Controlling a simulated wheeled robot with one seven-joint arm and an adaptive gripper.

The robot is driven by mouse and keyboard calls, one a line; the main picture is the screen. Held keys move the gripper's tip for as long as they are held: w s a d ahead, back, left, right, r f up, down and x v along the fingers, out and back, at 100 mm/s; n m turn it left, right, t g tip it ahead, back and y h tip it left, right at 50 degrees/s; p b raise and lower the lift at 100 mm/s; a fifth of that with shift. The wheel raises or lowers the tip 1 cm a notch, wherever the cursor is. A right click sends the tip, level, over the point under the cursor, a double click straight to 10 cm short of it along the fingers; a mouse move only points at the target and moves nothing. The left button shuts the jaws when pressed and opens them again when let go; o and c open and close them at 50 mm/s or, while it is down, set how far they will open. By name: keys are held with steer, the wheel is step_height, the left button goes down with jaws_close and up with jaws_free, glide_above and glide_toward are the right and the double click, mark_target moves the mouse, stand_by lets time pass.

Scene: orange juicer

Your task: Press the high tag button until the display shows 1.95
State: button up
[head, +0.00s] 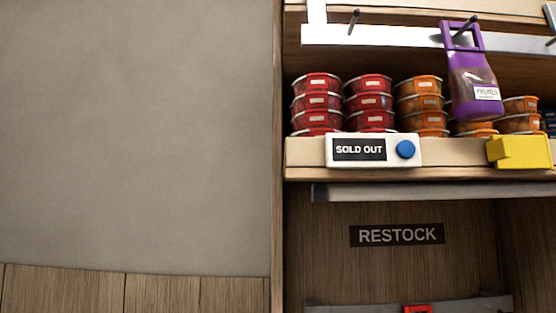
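A white tag (329,161) is fixed to the front edge of the upper shelf in the head view. Its dark display (359,150) reads SOLD OUT, with no price shown. A round blue button (405,149) sits at the right end of this tag. A yellow block-like thing (520,151) is on the same shelf edge at the right; no display can be made out on it. My gripper is not in view.
A purple pouch (473,88) hangs from a metal hook. A RESTOCK sign (397,235) is below the shelf. A bare grey wall (135,130) fills the left.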

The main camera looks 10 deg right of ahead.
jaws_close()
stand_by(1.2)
